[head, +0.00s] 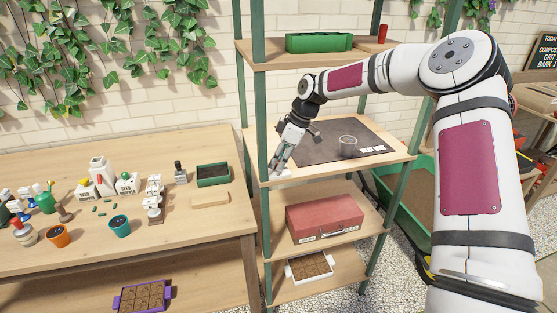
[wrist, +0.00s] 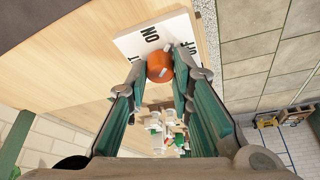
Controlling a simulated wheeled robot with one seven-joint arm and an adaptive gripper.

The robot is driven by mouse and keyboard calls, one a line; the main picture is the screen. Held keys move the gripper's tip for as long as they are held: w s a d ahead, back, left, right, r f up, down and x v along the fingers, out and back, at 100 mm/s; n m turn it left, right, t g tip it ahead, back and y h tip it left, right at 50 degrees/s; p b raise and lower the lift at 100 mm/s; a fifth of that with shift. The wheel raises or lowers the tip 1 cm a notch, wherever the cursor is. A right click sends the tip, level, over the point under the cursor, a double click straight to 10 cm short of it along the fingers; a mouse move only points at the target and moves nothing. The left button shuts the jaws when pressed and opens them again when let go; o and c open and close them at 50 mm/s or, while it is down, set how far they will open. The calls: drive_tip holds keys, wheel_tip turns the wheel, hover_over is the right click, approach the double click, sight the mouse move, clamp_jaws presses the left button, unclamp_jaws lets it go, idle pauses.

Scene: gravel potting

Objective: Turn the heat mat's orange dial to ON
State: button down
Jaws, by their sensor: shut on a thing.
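The heat mat (head: 340,140) is a dark flat sheet on the middle shelf in the head view. The orange dial (wrist: 160,68) sits on a white control box (wrist: 135,42) marked ON and OFF in the wrist view. A light pointer mark shows on the dial, but which label it lines up with is unclear. My gripper (wrist: 160,76) has its fingertips on either side of the dial and is shut on it. In the head view, my gripper (head: 278,166) is at the shelf's front left corner and hides the dial. The white box (head: 281,174) shows partly beneath it.
A green shelf post (head: 262,110) stands close left of my gripper. A red case (head: 325,217) lies on the shelf below, and a green planter (head: 319,42) stands on the shelf above. The left bench (head: 90,240) holds several pots and bottles.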

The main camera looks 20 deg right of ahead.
drive_tip(key=c, duration=1.7)
unclamp_jaws()
